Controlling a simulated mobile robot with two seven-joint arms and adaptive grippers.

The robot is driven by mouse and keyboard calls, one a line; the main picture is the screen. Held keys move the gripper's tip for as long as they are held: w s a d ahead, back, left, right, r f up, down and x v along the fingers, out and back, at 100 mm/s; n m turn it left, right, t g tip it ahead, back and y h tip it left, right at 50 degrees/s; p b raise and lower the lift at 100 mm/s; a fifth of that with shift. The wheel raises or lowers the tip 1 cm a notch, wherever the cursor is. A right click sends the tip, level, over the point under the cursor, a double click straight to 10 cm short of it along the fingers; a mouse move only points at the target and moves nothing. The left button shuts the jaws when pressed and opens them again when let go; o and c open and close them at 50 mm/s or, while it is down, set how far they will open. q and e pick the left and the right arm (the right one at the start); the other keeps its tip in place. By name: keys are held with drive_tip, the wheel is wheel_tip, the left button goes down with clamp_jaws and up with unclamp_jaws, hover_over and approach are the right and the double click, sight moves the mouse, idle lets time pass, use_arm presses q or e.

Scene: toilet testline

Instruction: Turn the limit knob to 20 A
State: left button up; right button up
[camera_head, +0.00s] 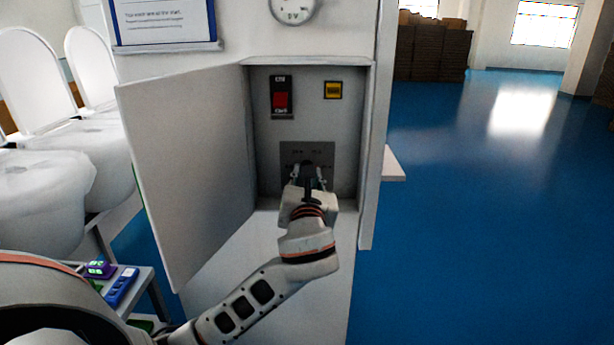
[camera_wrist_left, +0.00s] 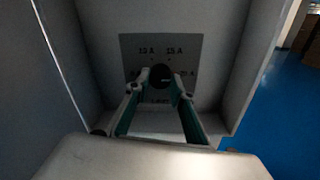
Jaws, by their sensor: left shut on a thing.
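The limit knob (camera_wrist_left: 160,75) is a dark round knob on a grey plate (camera_wrist_left: 128,46) inside the open cabinet. The plate has marks for 13 A or similar, 15 A and, at the right, one that reads like 20 A; the left mark is partly hidden. My left gripper (camera_wrist_left: 160,80) is shut on the knob, with a finger on each side of it. In the head view the left gripper (camera_head: 308,178) reaches into the cabinet and covers most of the knob. Where the knob points cannot be told. My right gripper is not in view.
The cabinet door (camera_head: 190,165) stands open to the left. A red switch (camera_head: 281,100) and a yellow label or lamp (camera_head: 333,90) sit above the plate. The cabinet's right wall (camera_head: 373,150) is close to the gripper. A small side table with coloured devices (camera_head: 122,287) stands at lower left.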

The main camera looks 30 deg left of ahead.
use_arm(q)
drive_tip(key=shift+m, duration=0.4)
drive_tip(key=o, duration=1.1)
drive_tip(key=v, duration=1.2)
